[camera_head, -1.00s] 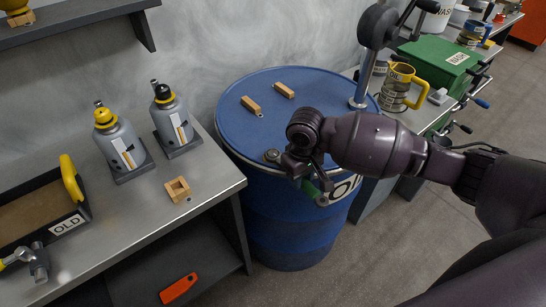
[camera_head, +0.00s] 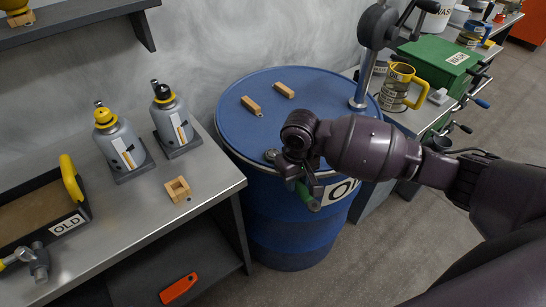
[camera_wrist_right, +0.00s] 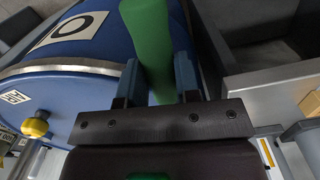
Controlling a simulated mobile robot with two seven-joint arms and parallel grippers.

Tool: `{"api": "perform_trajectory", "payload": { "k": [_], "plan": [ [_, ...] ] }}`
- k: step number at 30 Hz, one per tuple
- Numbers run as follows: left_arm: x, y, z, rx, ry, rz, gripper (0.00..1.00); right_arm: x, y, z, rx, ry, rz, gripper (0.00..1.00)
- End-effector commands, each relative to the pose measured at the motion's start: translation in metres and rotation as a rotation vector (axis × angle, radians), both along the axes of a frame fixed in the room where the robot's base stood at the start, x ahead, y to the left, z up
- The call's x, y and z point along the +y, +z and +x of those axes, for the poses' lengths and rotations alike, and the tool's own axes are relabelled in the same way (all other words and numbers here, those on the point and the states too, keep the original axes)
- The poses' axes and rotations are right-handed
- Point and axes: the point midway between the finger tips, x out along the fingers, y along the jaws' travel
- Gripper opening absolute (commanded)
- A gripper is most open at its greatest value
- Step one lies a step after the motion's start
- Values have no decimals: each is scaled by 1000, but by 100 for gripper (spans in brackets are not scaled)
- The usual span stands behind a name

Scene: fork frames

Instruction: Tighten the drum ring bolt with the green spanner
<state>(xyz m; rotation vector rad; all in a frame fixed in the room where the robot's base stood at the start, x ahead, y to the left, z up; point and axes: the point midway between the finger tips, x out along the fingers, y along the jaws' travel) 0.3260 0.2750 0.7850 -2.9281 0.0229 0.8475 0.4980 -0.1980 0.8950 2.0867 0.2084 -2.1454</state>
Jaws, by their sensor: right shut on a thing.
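The blue drum (camera_head: 290,230) stands in the middle of the head view, with a metal rim around its lid. My right gripper (camera_head: 299,178) is at the drum's front edge, shut on the green spanner (camera_head: 307,197). The spanner's green handle hangs below the gripper, in front of the drum wall. In the right wrist view the green handle (camera_wrist_right: 150,45) lies between the two fingers (camera_wrist_right: 157,80). The spanner's jaw and the ring bolt cannot be made out, so I cannot tell whether they touch. My left gripper is not in view.
Two wooden blocks (camera_head: 252,106) and a crank pump (camera_head: 375,45) are on the drum lid. A metal bench (camera_head: 125,225) at left holds two bottles, a small wooden frame and a hammer. An oil jug (camera_head: 398,88) and a green box (camera_head: 440,62) stand at right.

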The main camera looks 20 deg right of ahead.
Motion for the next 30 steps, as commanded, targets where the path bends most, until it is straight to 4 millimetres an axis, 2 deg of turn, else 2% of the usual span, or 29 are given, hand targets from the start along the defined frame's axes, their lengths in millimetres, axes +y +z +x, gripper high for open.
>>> {"api": "perform_trajectory", "payload": {
  "k": [17, 18, 23, 25, 26, 30],
  "plan": [
    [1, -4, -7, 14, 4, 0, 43, -13, 1, 4, -3, 118, 1, 0],
    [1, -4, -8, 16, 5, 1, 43, -13, 1, 4, -3, 119, 2, 26],
    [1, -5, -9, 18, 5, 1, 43, -13, 1, 4, -2, 117, 2, 1],
    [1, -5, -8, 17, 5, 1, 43, -13, 1, 4, -2, 117, 1, 0],
    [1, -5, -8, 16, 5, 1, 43, -13, 1, 4, -2, 117, 1, 29],
    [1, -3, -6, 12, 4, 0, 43, -13, 1, 4, -2, 117, 1, 7]
  ]
}}
